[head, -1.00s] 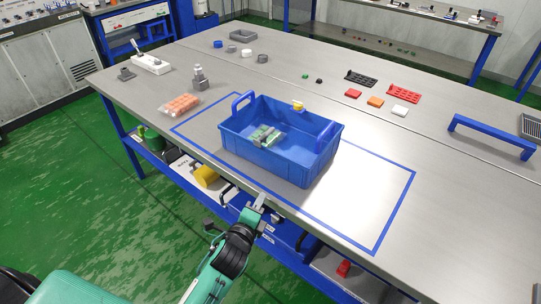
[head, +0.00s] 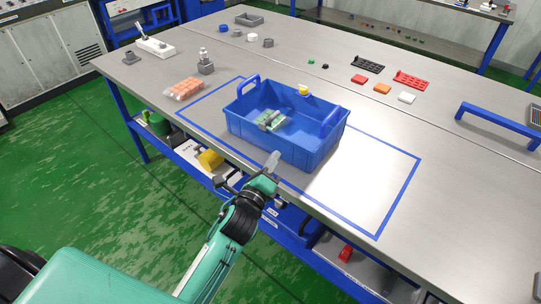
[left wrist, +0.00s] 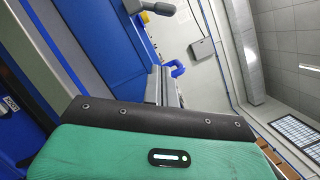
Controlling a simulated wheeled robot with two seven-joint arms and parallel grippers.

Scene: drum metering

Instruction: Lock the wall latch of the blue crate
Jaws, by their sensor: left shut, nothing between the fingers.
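The blue crate (head: 309,153) stands upright on the table inside a blue outline, with a raised handle at each end. A small yellow part (head: 303,89), likely the wall latch, shows at the top of its far wall; I cannot tell its setting. A green and grey item (head: 270,121) lies inside the crate. My left gripper (head: 272,160) is shut and empty, in front of the crate's near wall and apart from the yellow part. In the left wrist view its fingers (left wrist: 161,87) point toward a blue handle (left wrist: 177,68). My right gripper is out of view.
A bag of orange pieces (head: 184,88) and a grey stepped part (head: 205,63) lie left of the crate. Coloured blocks (head: 382,88) lie behind it to the right. A blue bar stand (head: 498,122) is far right. The outlined area (head: 365,190) right of the crate is clear.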

